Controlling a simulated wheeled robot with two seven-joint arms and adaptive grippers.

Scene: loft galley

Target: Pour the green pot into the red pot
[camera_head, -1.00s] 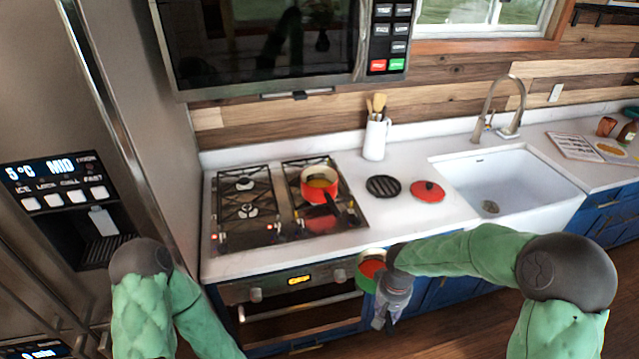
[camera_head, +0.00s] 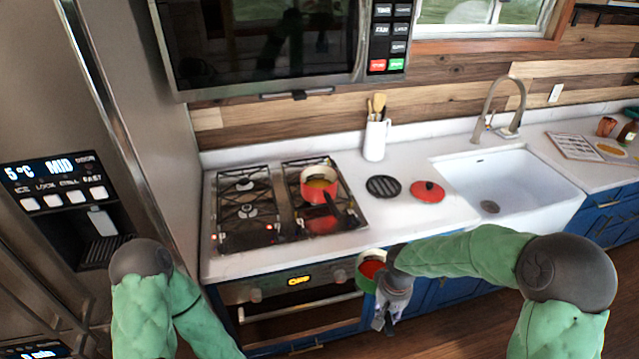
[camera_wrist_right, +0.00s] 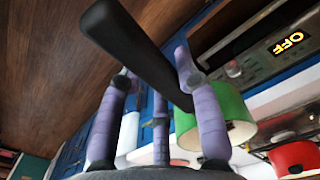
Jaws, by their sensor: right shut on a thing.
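The red pot (camera_head: 331,187) stands upright on a right-hand stove burner, with yellowish contents and its black handle (camera_head: 345,211) pointing to the front right. My right gripper (camera_head: 388,290) is shut on the black handle (camera_wrist_right: 130,48) of the green pot (camera_head: 365,284). It holds this pot off any surface, in front of the counter edge and below the counter top, to the front right of the red pot. Red contents show inside the green pot. Its green wall also shows in the right wrist view (camera_wrist_right: 225,117). Only my left arm shows; its gripper is out of view.
A red lid (camera_head: 428,191) and a round black trivet (camera_head: 383,187) lie on the counter right of the stove. A white utensil jug (camera_head: 375,139) stands behind. The sink (camera_head: 508,184) is farther right. The microwave (camera_head: 262,45) overhangs the stove.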

